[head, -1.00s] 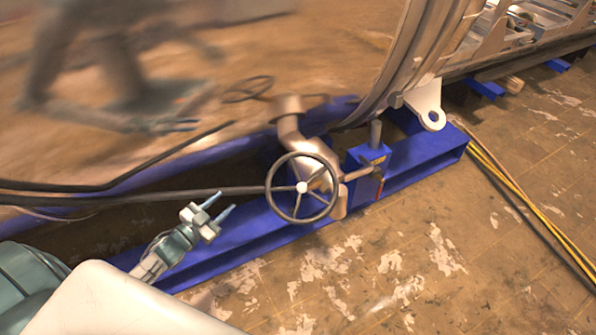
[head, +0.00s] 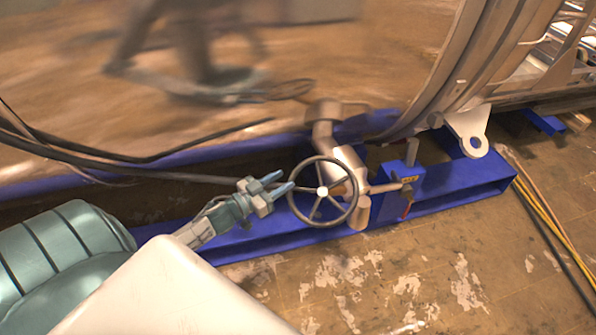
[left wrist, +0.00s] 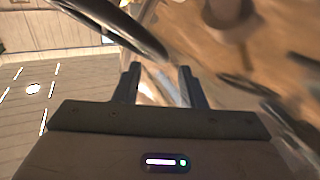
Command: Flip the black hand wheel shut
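The black hand wheel (head: 322,191), a spoked ring with a pale hub, is mounted on a metal valve pipe (head: 349,168) in front of the chamber wall. My left gripper (head: 281,184) is open and empty, with its two blue-grey fingertips apart at the left side of the wheel rim. In the left wrist view, a dark curved rim (left wrist: 118,28) crosses the upper left, above the open fingers (left wrist: 158,80) and not between them. Whether the fingertips touch the rim cannot be told. My right gripper is not in view.
A blue beam frame (head: 455,197) runs under the chamber, with a blue block (head: 400,183) right of the wheel. The shiny chamber wall (head: 120,90) shows blurred reflections. Black cables (head: 110,155) pass behind my left arm. Worn floor (head: 400,275) in front is clear.

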